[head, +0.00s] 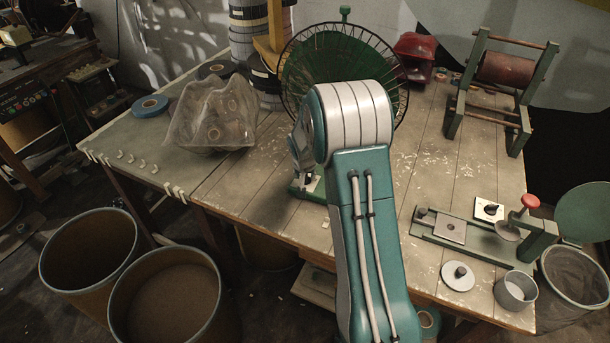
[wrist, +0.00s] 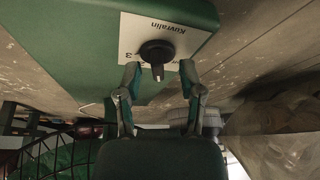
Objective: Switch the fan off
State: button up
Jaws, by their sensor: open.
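The fan (head: 330,62), a green disc in a round wire cage, stands at the back middle of the table in the head view. Its green base (head: 298,193) is mostly hidden behind my arm. In the wrist view the green base (wrist: 60,40) bears a white plate (wrist: 135,32) with upside-down lettering and a black knob (wrist: 157,50) with a pale pointer mark. My gripper (wrist: 158,72) is open and empty, its fingertips either side of the knob's lower end. I cannot tell if they touch it. The wire cage (wrist: 50,158) shows at the lower left there.
A crumpled translucent bag (head: 212,115) and a blue tape roll (head: 150,106) lie left of the fan. A green winding frame (head: 495,90) stands at the back right. A press (head: 480,238) with another black knob (head: 490,209) is at the front right. The central boards right of my arm are clear.

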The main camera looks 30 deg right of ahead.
jog(key=shift+d+f, duration=0.1)
jog(key=shift+f, duration=0.1)
grip_shut()
jog(key=shift+n, duration=0.5)
jog(key=shift+d+n+t+y, duration=0.15)
jog(key=shift+n+t+y, duration=0.15)
jog(key=shift+n+y, duration=1.2)
jog(key=shift+n, duration=1.9)
jog(key=shift+f, duration=0.1)
grip_release()
jog(key=shift+d, duration=0.1)
